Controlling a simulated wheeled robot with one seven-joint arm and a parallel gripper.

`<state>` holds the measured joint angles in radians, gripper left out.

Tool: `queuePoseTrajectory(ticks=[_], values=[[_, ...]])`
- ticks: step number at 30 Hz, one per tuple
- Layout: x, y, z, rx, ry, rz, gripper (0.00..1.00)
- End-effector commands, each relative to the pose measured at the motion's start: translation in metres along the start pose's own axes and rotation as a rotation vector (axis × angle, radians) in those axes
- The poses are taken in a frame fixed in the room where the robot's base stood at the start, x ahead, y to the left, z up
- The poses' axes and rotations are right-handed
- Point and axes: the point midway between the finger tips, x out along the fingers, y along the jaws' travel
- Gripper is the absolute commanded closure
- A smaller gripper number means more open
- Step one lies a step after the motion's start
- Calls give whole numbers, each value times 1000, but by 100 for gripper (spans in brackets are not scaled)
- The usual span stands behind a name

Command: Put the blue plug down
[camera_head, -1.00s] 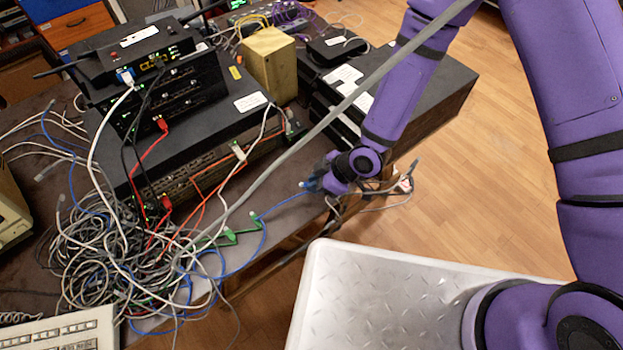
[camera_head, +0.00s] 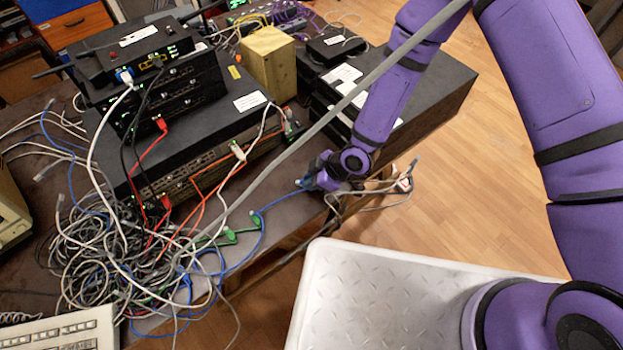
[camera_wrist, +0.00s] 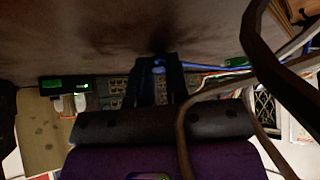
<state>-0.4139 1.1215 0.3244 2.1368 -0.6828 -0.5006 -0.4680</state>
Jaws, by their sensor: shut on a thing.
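The blue plug (camera_head: 301,184) is at the end of a blue cable (camera_head: 281,203), by the right edge of the table (camera_head: 250,243). My gripper (camera_head: 311,180) is shut on the plug, close to the table's edge in the head view. In the wrist view my gripper (camera_wrist: 160,82) shows dark fingers with a bit of the blue plug (camera_wrist: 159,66) between them. The fingers hide most of the plug. I cannot tell whether it touches the tabletop.
A rack switch (camera_head: 215,160) with ports and red cables stands behind my gripper. A tangle of grey cables (camera_head: 100,255) covers the left of the table. Green plugs (camera_head: 230,236) lie near the front edge. Black boxes (camera_head: 430,100) stand at the right.

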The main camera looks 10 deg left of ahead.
Motion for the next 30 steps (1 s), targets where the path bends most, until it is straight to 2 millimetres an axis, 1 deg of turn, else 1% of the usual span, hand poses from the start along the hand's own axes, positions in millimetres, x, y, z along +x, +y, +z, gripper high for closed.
queuePoseTrajectory(ticks=[14,15,16,17,22,26,27,30], values=[[10,-1,10,2,-8,-3,100],[10,-1,10,2,-9,-3,75],[10,-1,10,2,-10,-3,69],[10,-1,10,2,-10,-3,66],[8,0,9,2,-11,-1,66],[-1,1,2,2,-11,0,65],[-8,1,3,4,-11,1,59],[-29,1,2,4,-7,2,59]])
